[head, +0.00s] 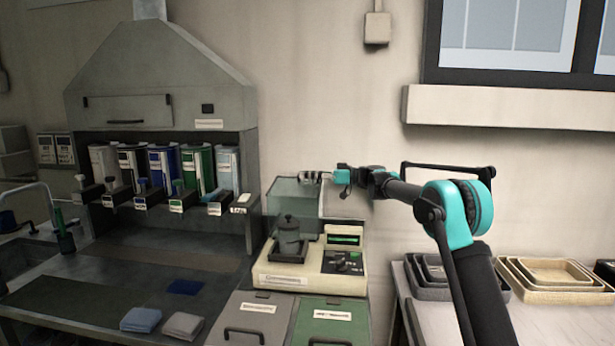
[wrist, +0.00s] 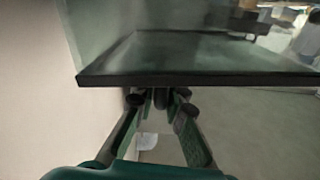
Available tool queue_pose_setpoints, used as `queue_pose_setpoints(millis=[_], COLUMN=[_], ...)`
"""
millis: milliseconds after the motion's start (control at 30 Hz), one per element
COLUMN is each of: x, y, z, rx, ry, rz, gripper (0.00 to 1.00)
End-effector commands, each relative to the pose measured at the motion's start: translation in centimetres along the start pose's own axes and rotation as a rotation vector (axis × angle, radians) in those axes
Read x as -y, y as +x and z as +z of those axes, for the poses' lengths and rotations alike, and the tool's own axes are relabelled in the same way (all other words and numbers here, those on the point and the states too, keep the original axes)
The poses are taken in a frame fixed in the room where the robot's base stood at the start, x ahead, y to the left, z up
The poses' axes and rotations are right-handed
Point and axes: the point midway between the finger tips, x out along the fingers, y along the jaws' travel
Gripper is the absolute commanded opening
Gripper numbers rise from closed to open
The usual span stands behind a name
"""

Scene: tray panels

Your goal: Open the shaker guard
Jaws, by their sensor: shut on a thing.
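The shaker (head: 285,275) is a cream bench unit with a green display and a dark control panel at its right. A dark lidded vessel (head: 288,240) stands on its left part. The shaker guard (head: 290,195) is a clear greenish box-like cover at the shaker's back, above and behind the vessel. In the wrist view the guard shows as a glassy panel (wrist: 190,58) with a dark edge. My gripper (head: 318,177) is at the guard's upper right edge. In the wrist view its fingers (wrist: 158,98) are closed together at the dark edge, shut on the guard; the exact contact is partly hidden.
A fume hood (head: 160,90) with several coloured dispensers stands at left. Folded cloths (head: 140,319) lie on the bench. Lidded bins (head: 335,320) sit in front of the shaker. Nested trays (head: 545,278) stand at right. The wall is close behind the guard.

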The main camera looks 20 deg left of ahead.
Motion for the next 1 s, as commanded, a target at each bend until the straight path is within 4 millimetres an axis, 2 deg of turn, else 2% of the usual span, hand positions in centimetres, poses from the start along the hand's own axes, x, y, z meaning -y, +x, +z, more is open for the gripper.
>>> queue_pose_setpoints(millis=[167,567,900,933,1000], x=[0.2,4.3,4.5,4.5,4.5], y=[0.0,0.0,0.0,0.0,0.0], z=[0.0,-0.8,-0.8,-0.8,-0.8], rx=[0.001,0.002,0.002,0.002,0.002], ry=[-0.005,-0.177,-0.193,-0.193,-0.193], rz=[-0.002,-0.002,-0.002,-0.002,-0.001], gripper=[0.00,0.00,0.00,0.12,0.21])
